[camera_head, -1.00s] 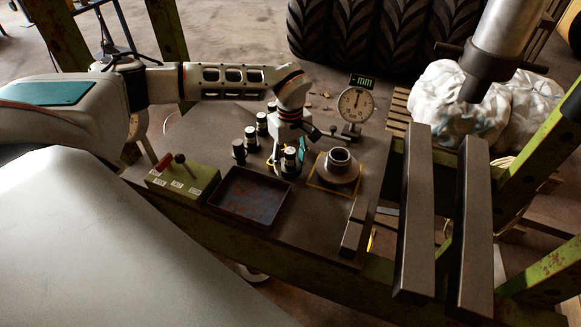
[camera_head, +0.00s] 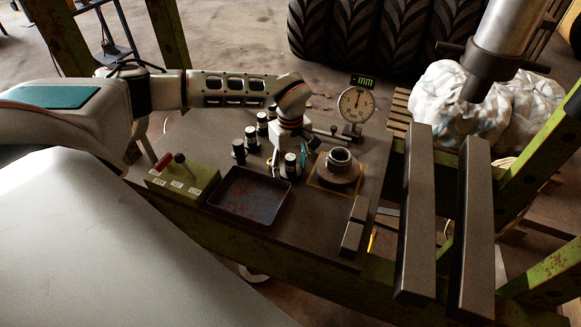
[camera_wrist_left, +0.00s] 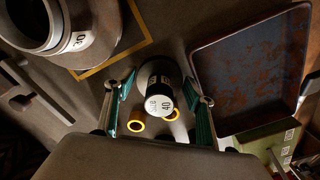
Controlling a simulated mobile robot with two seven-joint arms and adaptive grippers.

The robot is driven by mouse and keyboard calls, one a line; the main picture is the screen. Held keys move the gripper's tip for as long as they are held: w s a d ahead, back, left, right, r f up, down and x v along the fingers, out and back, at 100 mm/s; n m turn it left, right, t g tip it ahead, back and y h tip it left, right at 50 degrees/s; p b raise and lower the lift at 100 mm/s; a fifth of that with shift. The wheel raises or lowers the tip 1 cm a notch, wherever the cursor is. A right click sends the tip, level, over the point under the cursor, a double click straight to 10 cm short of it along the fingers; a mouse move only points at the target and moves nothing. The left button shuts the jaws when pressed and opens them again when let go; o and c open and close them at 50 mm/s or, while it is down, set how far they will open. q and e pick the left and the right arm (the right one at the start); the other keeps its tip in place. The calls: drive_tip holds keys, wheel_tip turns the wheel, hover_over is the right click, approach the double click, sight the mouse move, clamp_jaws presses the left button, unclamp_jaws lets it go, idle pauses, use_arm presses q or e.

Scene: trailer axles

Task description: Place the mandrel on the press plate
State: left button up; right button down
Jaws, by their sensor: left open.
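A dark cylindrical mandrel with a pale band and end marked 40 (camera_wrist_left: 160,92) stands between the spread teal-padded fingers of my left gripper (camera_wrist_left: 160,84). There is a gap on both sides. In the head view this mandrel (camera_head: 291,164) stands on the bench below my left gripper (camera_head: 288,160), which is open and partly hides it. Several similar mandrels (camera_head: 251,138) stand in a row behind and to the left. My right gripper is out of view.
A ring-shaped hub (camera_head: 340,166), marked 30 in the wrist view (camera_wrist_left: 60,35), sits in a yellow outline. A rusty tray (camera_head: 249,195) and a green lever box (camera_head: 183,183) are to the left. A dial gauge (camera_head: 355,104) stands behind. Two long beams (camera_head: 417,210) and a press ram (camera_head: 487,65) are right.

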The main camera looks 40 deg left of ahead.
use_arm(q)
wheel_tip(320, 180, up, 11)
drive_tip(key=shift+r+p, duration=0.1)
drive_tip(key=shift+p, duration=0.65)
drive_tip(key=shift+r, duration=0.5)
drive_tip(key=shift+s+f, duration=0.1)
drive_tip(key=shift+s, duration=0.05)
